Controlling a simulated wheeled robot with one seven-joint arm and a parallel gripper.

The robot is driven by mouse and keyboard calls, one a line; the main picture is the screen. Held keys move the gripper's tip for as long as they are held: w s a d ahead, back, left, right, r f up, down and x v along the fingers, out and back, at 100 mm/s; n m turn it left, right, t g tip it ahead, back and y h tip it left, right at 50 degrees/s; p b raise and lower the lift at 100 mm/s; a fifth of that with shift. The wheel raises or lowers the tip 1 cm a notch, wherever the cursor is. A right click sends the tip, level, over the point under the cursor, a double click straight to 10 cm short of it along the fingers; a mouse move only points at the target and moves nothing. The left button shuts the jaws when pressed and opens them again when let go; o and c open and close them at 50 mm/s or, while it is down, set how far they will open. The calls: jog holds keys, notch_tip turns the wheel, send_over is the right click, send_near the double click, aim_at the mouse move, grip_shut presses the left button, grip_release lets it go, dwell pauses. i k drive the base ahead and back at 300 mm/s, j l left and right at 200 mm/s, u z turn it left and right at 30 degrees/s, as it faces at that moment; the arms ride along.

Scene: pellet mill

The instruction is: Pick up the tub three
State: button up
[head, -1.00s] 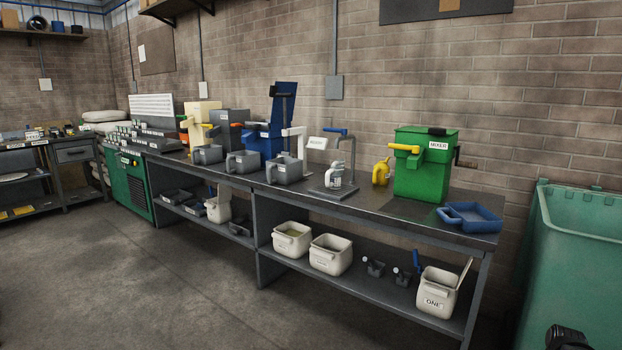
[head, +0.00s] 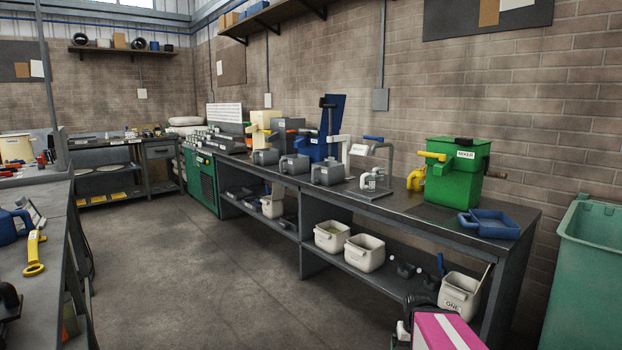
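Cream tubs stand on the lower shelf of the long bench (head: 455,225). The right one (head: 458,293) is labelled ONE and is partly covered by a dark and pink shape at the bottom edge. Two more stand side by side near the middle: a left tub (head: 332,236) with something greenish inside and a right tub (head: 364,252). Another cream tub (head: 271,206) is farther left. I can read no THREE on any of them, so I cannot tell which is tub three. My gripper's fingers are not visible.
Dark scoops (head: 404,268) lie between the tubs. A green bin (head: 585,270) stands at right, another bench (head: 35,230) at left. The floor between is clear.

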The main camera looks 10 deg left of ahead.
aim_at(328, 173)
jog(key=u, duration=0.45)
jog(key=z, duration=2.1)
jog(key=u, duration=2.1)
jog(key=i+j+z, duration=0.2)
jog(key=i+j, duration=2.2)
